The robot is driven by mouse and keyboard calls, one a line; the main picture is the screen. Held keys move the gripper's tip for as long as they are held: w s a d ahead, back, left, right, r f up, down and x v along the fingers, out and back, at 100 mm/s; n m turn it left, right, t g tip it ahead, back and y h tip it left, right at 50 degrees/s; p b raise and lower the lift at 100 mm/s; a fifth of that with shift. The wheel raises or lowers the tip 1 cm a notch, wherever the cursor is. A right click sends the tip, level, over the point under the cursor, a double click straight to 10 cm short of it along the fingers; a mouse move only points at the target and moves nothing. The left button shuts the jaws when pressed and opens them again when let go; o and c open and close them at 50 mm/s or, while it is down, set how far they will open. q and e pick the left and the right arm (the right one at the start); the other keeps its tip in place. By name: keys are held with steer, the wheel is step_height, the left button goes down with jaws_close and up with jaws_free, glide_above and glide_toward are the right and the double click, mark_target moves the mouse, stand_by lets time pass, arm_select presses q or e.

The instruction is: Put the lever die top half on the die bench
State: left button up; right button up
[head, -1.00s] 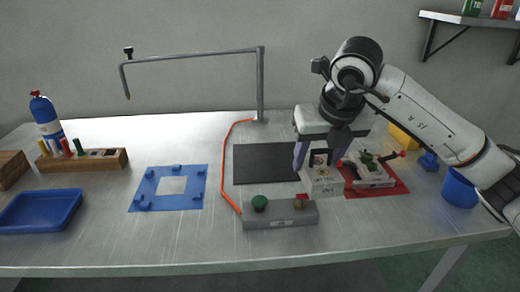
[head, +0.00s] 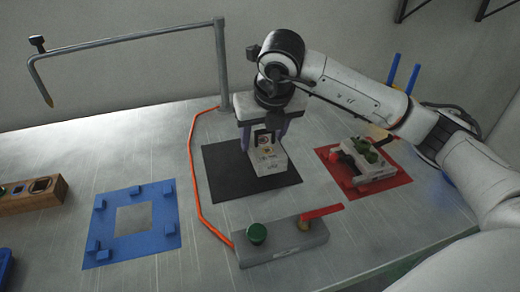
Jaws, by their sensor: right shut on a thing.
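My right gripper (head: 263,130) is shut on a pale grey block, taken as the lever die top half (head: 268,160). The block has a label and a small dark-framed square on it. The fingers stand at either side of it and hide part of it. It is over the black mat (head: 225,184), which may be the die bench; whether it touches the mat I cannot tell. Another pale die piece (head: 365,170) with green and red parts sits on the red mat (head: 395,183) at right. My left gripper is not in view.
A grey console (head: 280,246) with a green knob and red lever stands in front of the black mat. An orange cable (head: 193,170) runs along its left. A blue frame (head: 100,245) lies at left, a wooden block (head: 35,196) beyond it. A bent metal post (head: 222,70) stands behind.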

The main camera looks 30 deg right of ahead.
mark_target(263, 145)
steer(key=shift+w+f, duration=0.1)
steer(key=shift+f, duration=1.7)
steer(key=shift+f, duration=0.15)
steer(key=o, duration=1.7)
steer(key=v, duration=1.2)
